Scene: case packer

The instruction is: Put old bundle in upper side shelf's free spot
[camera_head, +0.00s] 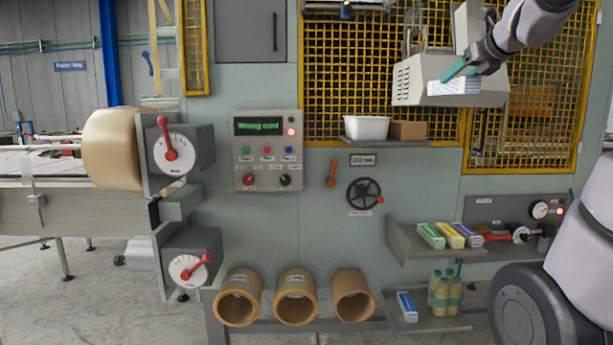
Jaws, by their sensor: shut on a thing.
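My gripper (462,72), with teal fingers, is at the upper right in front of the light grey hopper (407,85). It is shut on a white and light blue bundle (455,88), which shows just below the fingers. I cannot tell if the bundle still touches the hopper. The upper side shelf (404,246) is at the lower right, well below my gripper. On it stand a green pack (431,236), a yellow pack (449,235) and a purple pack (467,235) side by side. Bare shelf shows left of the green pack.
The lower shelf (440,322) holds a blue and white pack (407,307) and several bottles (444,290). A handwheel (364,194) and a small ledge with a white bin (366,128) and brown box (408,130) are left of the hopper. A red-handled valve (520,234) is right of the packs.

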